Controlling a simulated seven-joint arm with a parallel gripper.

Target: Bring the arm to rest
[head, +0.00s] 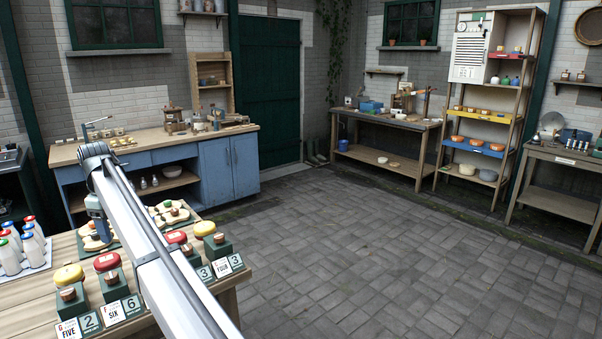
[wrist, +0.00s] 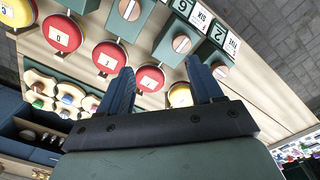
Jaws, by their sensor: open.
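My gripper (wrist: 168,88) is open in the wrist view, its two dark blue fingers apart with nothing between them. The fingers point toward a row of red and yellow round pieces on a wooden table. In the head view my arm reaches from the bottom centre up to the left, over this table (head: 25,318). The end of the arm, with my gripper (head: 100,228) hanging down, is above the table's far left part. The fingertips are small there and partly hidden by the arm.
On the table stand green blocks with number cards (head: 112,312), a red round piece (head: 107,261), a yellow one (head: 68,275) and several bottles (head: 32,240). A blue workbench (head: 215,168) and a tall shelf (head: 487,105) stand along the walls. The paved floor (head: 370,255) is clear.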

